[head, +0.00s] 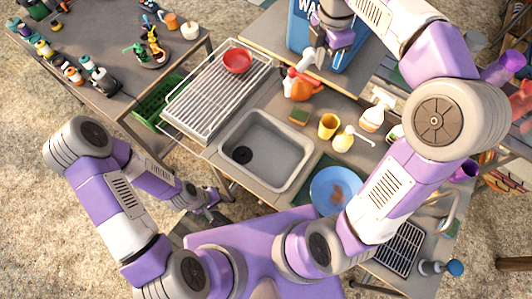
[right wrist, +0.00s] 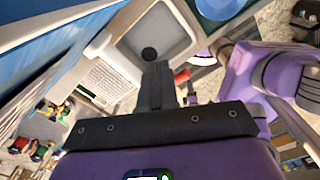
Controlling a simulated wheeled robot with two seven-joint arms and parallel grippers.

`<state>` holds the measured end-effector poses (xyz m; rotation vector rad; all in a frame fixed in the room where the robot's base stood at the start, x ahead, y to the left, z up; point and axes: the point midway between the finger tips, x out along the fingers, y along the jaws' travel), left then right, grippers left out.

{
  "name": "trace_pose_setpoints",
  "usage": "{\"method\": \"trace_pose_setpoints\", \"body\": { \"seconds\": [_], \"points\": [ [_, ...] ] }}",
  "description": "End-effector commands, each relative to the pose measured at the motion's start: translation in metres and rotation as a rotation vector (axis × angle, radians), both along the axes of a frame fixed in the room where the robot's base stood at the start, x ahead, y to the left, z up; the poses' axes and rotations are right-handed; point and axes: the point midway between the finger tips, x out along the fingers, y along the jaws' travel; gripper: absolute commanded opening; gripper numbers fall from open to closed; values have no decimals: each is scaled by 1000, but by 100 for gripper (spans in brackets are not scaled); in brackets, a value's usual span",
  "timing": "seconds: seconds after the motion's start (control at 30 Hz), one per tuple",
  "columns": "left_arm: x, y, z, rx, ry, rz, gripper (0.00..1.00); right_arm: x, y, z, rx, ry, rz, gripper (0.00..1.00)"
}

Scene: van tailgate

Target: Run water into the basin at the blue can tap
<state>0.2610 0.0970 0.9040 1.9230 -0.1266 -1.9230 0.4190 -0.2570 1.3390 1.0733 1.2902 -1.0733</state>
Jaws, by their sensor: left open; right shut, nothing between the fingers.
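The blue can (head: 299,28) with white lettering stands on a raised shelf at the top of the head view. My right gripper (head: 331,64) is shut and empty, in front of the can and over the shelf. Its closed fingers (right wrist: 157,85) also show in the right wrist view. The grey basin (head: 278,132) is in the counter below the shelf, with a dark drain and no visible water. It also shows in the right wrist view (right wrist: 178,42). My left gripper (head: 210,204) is open, low beside the counter's front edge.
A ribbed drainer (head: 208,98) with a red bowl (head: 237,61) lies left of the basin. An orange bottle (head: 299,88), sponge (head: 299,116), yellow cup (head: 327,126) and blue plate (head: 322,188) stand right of it. A cluttered table (head: 118,103) is at left.

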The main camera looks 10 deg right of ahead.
Motion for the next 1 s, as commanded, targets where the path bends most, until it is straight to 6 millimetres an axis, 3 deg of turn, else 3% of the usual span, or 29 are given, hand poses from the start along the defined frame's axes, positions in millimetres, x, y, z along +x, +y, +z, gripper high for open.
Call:
{"method": "trace_pose_setpoints", "body": {
  "seconds": [0.53,1.0],
  "points": [
    [0,0,-1,0,0,0,43,0,0,-2,0,0,0,0],
    [0,0,-20,0,0,0,43,0,0,-30,0,1,0,0]
  ]
}}
